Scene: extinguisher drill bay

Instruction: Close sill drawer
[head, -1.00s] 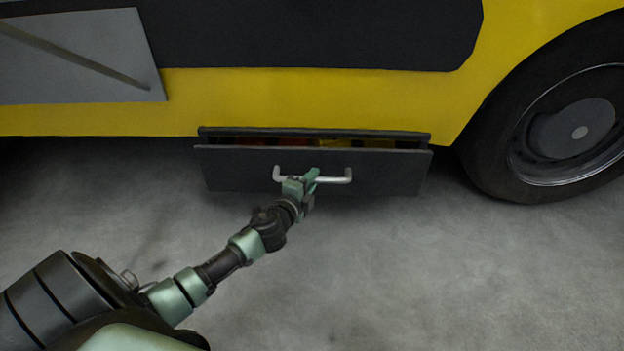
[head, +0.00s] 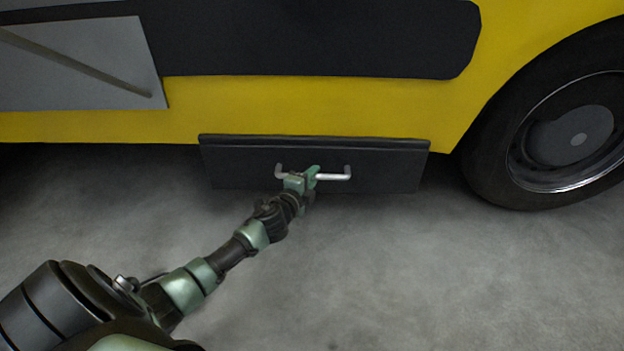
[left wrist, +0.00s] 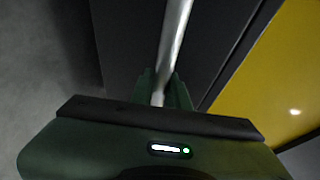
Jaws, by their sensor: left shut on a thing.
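The dark sill drawer (head: 235,168) sits under the yellow side of the vehicle in the head view. Its front is up against the sill, with no gap or contents showing above it. The silver bar handle (head: 335,177) runs across the drawer front. My left gripper (head: 303,180) is shut on the handle near its middle. In the left wrist view the handle (left wrist: 175,40) runs between the fingers (left wrist: 163,90), with the dark drawer front (left wrist: 125,40) behind it. My right gripper is not in view.
The yellow vehicle side (head: 300,105) rises above the drawer. A large black wheel (head: 500,175) stands to the right. A grey panel (head: 75,65) is at upper left. The concrete floor (head: 430,270) in front is clear.

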